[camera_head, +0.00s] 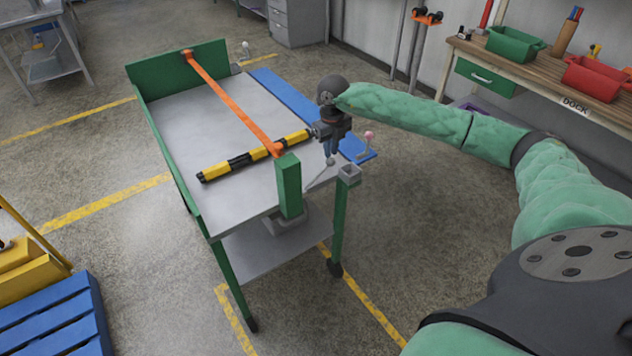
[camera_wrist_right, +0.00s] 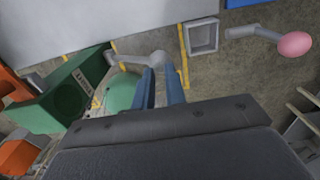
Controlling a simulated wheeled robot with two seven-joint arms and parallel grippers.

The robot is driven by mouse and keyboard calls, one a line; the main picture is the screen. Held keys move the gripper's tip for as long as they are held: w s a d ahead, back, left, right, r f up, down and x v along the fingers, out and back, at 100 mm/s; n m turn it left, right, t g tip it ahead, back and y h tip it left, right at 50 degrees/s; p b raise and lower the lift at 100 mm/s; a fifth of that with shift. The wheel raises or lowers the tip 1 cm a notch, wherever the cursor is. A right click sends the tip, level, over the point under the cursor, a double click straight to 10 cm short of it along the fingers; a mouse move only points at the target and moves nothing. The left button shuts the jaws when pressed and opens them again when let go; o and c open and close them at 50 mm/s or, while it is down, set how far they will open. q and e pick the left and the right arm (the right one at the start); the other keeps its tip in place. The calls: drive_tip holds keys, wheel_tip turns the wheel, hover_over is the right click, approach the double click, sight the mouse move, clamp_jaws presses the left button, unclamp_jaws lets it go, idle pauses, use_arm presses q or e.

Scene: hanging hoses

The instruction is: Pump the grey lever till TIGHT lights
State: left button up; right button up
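The grey lever (camera_head: 331,161) sticks out beside the green post at the cart's front right corner; its round end (camera_wrist_right: 157,60) shows at my fingertips in the right wrist view. My right gripper (camera_head: 331,148) points down at that end, its blue fingers close together with a narrow gap, apparently closed on it. The fingertips partly hide the contact. The green box (camera_wrist_right: 75,88) carries a pale label, only partly readable; I cannot make out a lit lamp. An orange strap (camera_head: 230,98) runs across the cart to the green post (camera_head: 289,186). My left gripper is not in view.
A yellow and black bar (camera_head: 240,160) lies under the strap on the grey cart top (camera_head: 180,115). A pink-knobbed lever (camera_head: 368,136) stands close to the right of my gripper, near the blue rail (camera_head: 290,100). A workbench (camera_head: 545,80) stands at the back right.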

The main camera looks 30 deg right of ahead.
drive_tip(key=shift+f+b, duration=0.4)
drive_tip(key=shift+f, duration=0.25)
drive_tip(key=shift+d+f+b, duration=0.35)
drive_tip(key=shift+f+b, duration=0.3)
drive_tip(key=shift+f, duration=0.05)
drive_tip(key=shift+d+f+b, duration=0.35)
drive_tip(key=shift+f+b, duration=0.3)
drive_tip(key=shift+f, duration=0.05)
